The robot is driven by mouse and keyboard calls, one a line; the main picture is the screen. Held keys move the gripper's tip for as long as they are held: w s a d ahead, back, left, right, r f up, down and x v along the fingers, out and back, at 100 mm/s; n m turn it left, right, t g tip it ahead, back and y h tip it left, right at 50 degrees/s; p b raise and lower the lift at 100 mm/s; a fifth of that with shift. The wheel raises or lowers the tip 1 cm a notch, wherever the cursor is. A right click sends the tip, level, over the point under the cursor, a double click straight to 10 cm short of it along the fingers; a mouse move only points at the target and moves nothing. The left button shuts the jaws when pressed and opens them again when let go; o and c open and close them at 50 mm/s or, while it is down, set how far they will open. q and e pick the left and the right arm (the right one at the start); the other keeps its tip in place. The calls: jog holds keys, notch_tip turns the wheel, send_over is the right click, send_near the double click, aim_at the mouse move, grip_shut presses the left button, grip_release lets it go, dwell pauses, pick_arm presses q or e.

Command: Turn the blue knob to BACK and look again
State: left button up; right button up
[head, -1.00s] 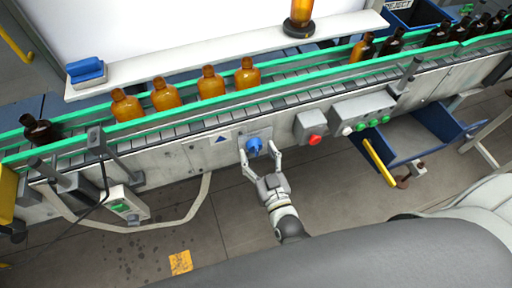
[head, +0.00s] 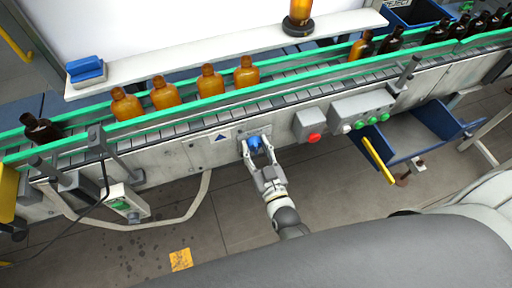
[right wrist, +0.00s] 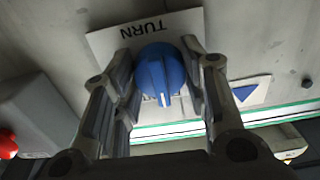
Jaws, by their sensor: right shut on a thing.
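The blue knob (head: 254,142) sits on the front panel of the conveyor, and it also shows large in the right wrist view (right wrist: 158,72). A white mark on its face points toward the bottom of the right wrist view. A plate reading TURN (right wrist: 140,30), upside down there, lies behind the knob. My right gripper (head: 257,146) has its two fingers on either side of the knob, shut on it. In the right wrist view the fingers (right wrist: 160,75) flank the knob. No BACK label is legible. My left gripper is not in view.
A red button (head: 314,138) on a grey box is right of the knob, beside a box with green buttons (head: 372,121). Several amber bottles (head: 163,94) stand on the conveyor.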

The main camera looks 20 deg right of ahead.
jog(key=shift+m, duration=0.3)
jog(key=m, duration=0.2)
jog(key=shift+m, duration=0.4)
jog(key=m, duration=1)
jog(key=shift+b, duration=0.4)
jog(key=shift+m+b, duration=0.6)
jog(key=shift+m, duration=1.6)
jog(key=o, duration=1.1)
jog(key=shift+s, duration=0.1)
